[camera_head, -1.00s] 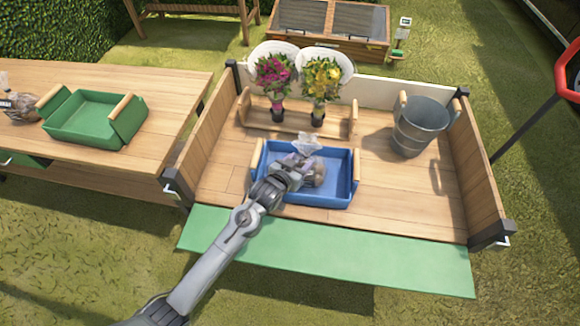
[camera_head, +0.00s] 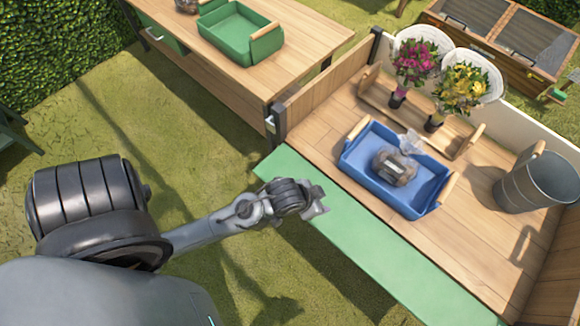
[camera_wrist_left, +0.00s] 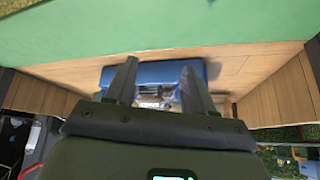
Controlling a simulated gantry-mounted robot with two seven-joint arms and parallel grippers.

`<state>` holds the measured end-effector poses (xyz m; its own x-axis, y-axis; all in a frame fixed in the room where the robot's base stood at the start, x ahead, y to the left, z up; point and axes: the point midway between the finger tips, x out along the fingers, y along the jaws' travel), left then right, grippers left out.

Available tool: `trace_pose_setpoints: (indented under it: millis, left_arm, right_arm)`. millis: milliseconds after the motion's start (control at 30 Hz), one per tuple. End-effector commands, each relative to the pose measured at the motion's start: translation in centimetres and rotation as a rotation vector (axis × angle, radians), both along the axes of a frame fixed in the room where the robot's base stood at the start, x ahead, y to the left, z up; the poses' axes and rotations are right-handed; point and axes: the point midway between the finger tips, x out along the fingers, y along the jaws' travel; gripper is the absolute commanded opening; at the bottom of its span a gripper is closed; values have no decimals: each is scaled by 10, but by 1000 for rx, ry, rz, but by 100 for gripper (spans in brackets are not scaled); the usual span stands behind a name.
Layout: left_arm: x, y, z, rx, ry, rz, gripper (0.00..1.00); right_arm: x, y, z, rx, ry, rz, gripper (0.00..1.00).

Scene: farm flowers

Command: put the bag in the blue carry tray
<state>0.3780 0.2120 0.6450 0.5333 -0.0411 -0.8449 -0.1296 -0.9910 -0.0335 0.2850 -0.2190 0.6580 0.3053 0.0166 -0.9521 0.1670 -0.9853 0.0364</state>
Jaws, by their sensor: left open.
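The blue carry tray (camera_head: 372,180) with wooden handles stands on the wooden trailer bed. The clear bag (camera_head: 396,167) with brown contents lies inside the tray, its gathered top pointing up toward the back. My left gripper (camera_head: 318,203) is open and empty, over the green front flap, apart from the tray and to its lower left. In the left wrist view the two fingers (camera_wrist_left: 158,84) are spread, with the blue tray (camera_wrist_left: 150,72) beyond them and the bag partly hidden between them. My right gripper is not in view.
Two potted bouquets, pink (camera_head: 415,62) and yellow (camera_head: 462,88), stand behind the tray in a wooden holder. A metal bucket (camera_head: 535,183) stands at the right. A green tray (camera_head: 241,36) sits on the wooden table at the upper left. The green flap (camera_head: 350,235) is bare.

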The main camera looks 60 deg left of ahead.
Motion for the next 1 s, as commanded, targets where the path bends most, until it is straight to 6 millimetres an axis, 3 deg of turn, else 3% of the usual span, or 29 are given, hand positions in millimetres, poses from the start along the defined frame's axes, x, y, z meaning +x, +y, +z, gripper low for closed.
trace_pose_setpoints:
  millis: [33,100,200,300,733,867,1000]
  left_arm:
    - [-26,1,2,9,63,-6,54]
    - [-54,3,6,20,140,-15,54]
    - [-81,5,11,31,214,-23,54]
    - [-93,6,13,37,249,-28,54]
    - [-94,7,20,37,252,-28,54]
    - [-94,7,37,37,252,-28,54]
    - [-94,6,68,37,252,-28,54]
  right_arm:
    - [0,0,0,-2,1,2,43]
    - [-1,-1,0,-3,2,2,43]
    - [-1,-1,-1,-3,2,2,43]
    - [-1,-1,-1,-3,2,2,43]
    - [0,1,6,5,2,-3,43]
    - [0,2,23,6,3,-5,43]
    - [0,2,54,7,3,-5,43]
